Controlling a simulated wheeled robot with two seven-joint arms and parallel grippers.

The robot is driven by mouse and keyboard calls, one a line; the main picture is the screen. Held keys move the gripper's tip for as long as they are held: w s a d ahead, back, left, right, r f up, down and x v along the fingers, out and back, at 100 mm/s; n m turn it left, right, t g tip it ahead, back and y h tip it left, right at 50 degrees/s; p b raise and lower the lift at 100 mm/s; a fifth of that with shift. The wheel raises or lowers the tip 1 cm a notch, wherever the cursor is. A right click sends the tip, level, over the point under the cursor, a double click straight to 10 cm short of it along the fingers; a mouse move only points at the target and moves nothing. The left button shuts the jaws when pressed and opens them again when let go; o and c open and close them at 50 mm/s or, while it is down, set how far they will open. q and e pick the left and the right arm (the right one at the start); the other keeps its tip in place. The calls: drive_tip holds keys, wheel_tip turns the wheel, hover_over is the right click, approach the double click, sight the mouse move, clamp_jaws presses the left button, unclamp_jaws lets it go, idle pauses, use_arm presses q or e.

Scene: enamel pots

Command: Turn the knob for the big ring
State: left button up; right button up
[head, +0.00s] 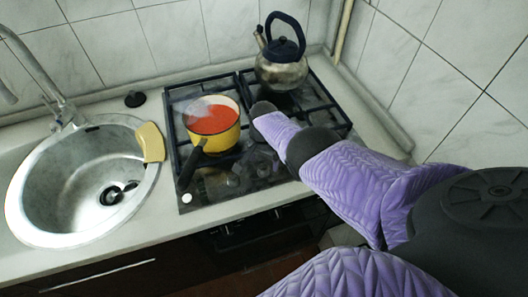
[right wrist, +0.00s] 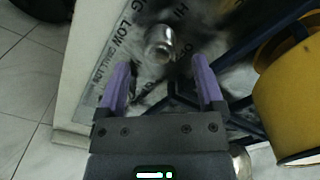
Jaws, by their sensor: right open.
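In the right wrist view a shiny metal knob (right wrist: 160,45) stands on the hob's front panel, with HI and LOW marks printed around it. My right gripper (right wrist: 161,64) is open. Its two purple fingers stand on either side of the knob's near side, with a gap to each; I cannot tell how deep they reach. In the head view my right arm reaches over the hob (head: 186,205) from the right, and its fingers are hard to make out there. I cannot tell which ring this knob serves. My left gripper is not in view.
A yellow pot (head: 222,141) with red contents steams on the hob, its dark handle pointing toward the front left. It also shows close in the right wrist view (right wrist: 285,95). A kettle (head: 281,72) stands behind. A sink (head: 70,190) with a sponge (head: 151,143) is at left.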

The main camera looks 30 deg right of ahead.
wheel_tip(320, 180, up, 7)
drive_tip(key=p, duration=0.4)
drive_tip(key=shift+f, duration=0.2)
drive_tip(key=shift+r, duration=0.15)
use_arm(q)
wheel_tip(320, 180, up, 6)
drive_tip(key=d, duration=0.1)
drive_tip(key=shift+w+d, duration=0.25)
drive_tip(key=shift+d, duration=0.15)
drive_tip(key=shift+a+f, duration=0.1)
